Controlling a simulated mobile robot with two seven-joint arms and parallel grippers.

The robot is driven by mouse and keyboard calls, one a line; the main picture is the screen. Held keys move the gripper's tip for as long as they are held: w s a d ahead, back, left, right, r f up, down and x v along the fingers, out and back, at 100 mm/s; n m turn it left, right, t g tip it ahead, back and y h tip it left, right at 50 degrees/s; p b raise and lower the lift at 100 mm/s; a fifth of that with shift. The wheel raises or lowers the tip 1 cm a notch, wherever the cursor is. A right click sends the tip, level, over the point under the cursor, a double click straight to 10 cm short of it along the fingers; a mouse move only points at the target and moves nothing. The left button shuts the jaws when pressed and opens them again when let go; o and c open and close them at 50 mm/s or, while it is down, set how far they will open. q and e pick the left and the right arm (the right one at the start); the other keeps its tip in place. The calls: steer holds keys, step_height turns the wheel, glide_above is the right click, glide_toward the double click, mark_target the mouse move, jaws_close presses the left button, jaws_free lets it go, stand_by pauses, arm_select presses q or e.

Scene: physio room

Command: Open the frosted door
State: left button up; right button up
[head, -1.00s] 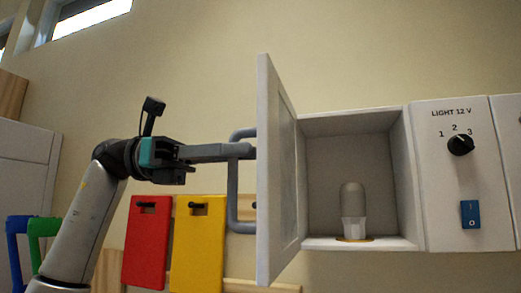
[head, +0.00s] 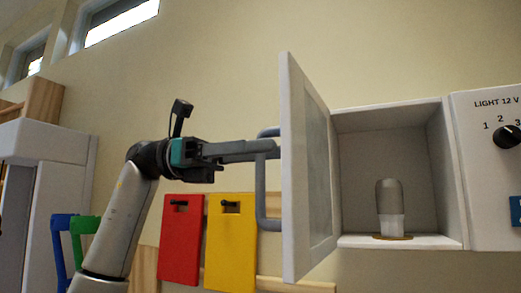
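The frosted door (head: 308,170) of the white box stands swung open toward me, with its pale panel facing right. Its grey bar handle (head: 262,205) is on the left, outer face. My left gripper (head: 262,150) reaches in from the left with its fingers across the upper part of the handle's upright bar. It appears shut on the handle; the far finger is mostly hidden. My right gripper is out of view.
Inside the open box (head: 360,150) stands a lamp bulb (head: 390,208). To its right is a panel with a black knob (head: 506,137) and a blue switch (head: 516,210). Red (head: 182,240) and yellow (head: 231,245) boards hang below my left arm.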

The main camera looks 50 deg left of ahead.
arm_select(q)
steer(key=p+v, duration=0.3)
steer(key=v, duration=1.2)
steer(key=shift+p, duration=0.3)
